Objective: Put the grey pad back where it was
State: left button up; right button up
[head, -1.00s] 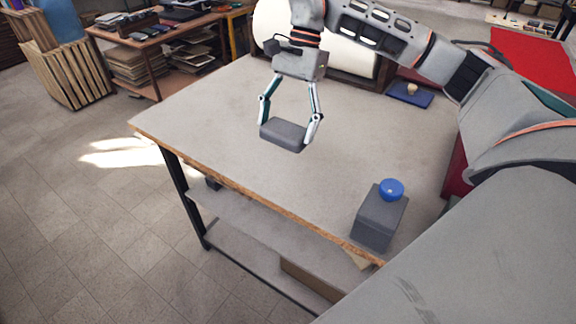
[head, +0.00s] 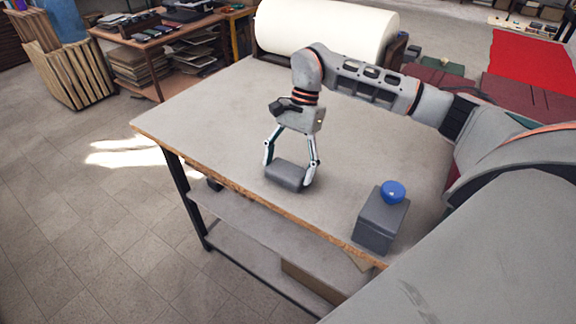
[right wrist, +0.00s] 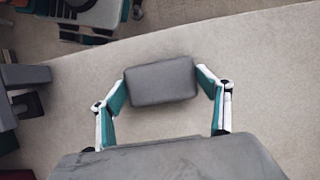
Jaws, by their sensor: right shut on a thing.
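The grey pad (head: 286,176) is a dark grey block with rounded edges. My right gripper (head: 289,170) is shut on it, one finger at each end, over the front part of the table. The pad is close to the table top; I cannot tell whether it touches. In the right wrist view the pad (right wrist: 160,82) sits between the two fingertips (right wrist: 163,88), with pale table around it. My left gripper is not in view.
A dark grey box (head: 378,223) with a blue ball (head: 392,191) on top stands at the table's front right. The table (head: 230,125) is bare around the pad. A large white roll (head: 325,32) lies behind it. The table's front edge is close.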

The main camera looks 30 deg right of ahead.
jog(key=o, duration=1)
jog(key=v, duration=1.2)
